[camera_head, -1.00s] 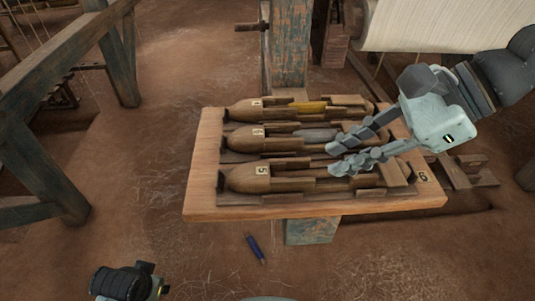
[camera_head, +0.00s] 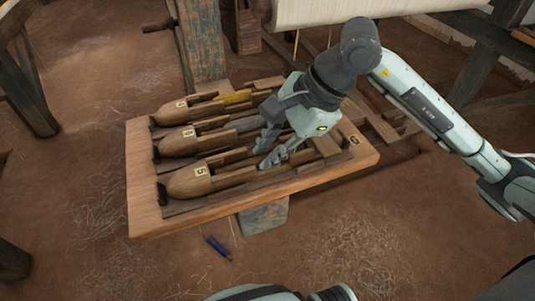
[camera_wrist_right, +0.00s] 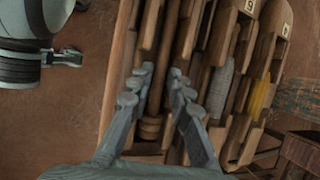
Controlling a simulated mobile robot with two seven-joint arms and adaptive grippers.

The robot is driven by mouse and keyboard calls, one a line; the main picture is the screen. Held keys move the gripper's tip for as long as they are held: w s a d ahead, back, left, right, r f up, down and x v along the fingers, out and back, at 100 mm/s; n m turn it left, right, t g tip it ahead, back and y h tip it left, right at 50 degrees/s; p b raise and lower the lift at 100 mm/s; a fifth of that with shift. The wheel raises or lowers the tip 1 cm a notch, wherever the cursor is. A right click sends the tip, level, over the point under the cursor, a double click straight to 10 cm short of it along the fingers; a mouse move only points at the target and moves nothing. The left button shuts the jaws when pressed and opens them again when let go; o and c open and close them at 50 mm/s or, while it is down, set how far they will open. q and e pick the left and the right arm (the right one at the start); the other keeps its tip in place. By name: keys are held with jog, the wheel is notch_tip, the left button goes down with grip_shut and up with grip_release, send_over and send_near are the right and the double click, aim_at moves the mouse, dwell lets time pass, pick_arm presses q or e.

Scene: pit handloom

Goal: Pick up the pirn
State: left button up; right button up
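My right gripper (camera_head: 267,152) is over the near shuttle (camera_head: 192,181), the one marked 5. Its fingers are apart and point down. In the right wrist view, a brown, ridged wooden pirn (camera_wrist_right: 151,127) lies in that shuttle, between and below the open fingers (camera_wrist_right: 162,72). I cannot tell whether they touch it. In the head view the gripper mostly hides this pirn. A grey pirn (camera_wrist_right: 222,88) lies in the middle shuttle (camera_head: 178,141) and a yellow pirn (camera_head: 238,97) in the far shuttle (camera_head: 168,115).
The three shuttles lie in slots on a light wooden board (camera_head: 145,212), with raised wooden sides between them. A wooden post (camera_head: 203,45) stands behind it, near a white cloth roll (camera_head: 330,10). A blue pen-like object (camera_head: 217,248) lies on the brown floor.

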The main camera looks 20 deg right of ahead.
jog(key=shift+s+f, duration=0.1)
jog(key=shift+f, duration=0.1)
grip_shut()
